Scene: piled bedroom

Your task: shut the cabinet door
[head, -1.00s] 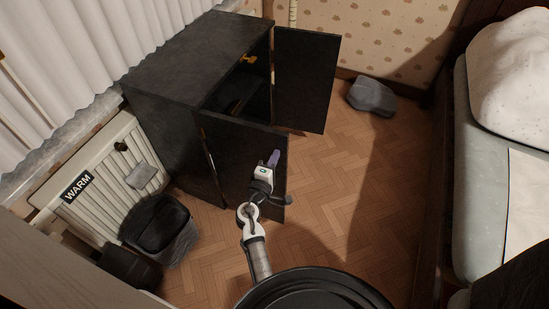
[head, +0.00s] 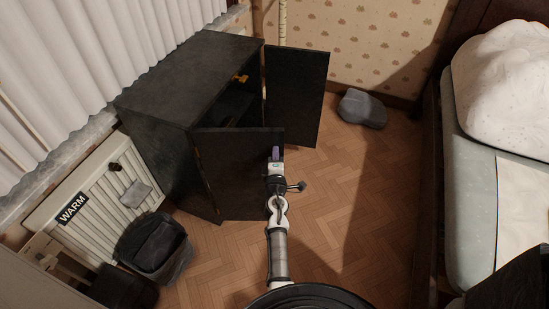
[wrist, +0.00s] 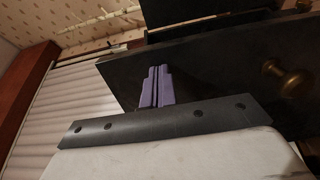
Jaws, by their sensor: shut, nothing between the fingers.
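The dark cabinet (head: 160,85) stands by the left wall with both doors open. Its near door (head: 235,170) stands out from the front, and its far door (head: 296,95) also stands wide open. My gripper (head: 275,153) is at the outer face of the near door, close to its free edge. Its purple fingers (wrist: 156,87) are shut and empty. In the wrist view they overlap the dark door panel (wrist: 220,70), with a brass knob (wrist: 288,78) to their right. The fingertips look very close to the panel; I cannot be sure of contact.
A radiator (head: 95,205) with a WARM label is at the left, with a dark bin-like object (head: 155,243) before it. A grey lump (head: 362,108) lies on the floor near the back wall. A bed (head: 480,150) fills the right. The wooden floor between is clear.

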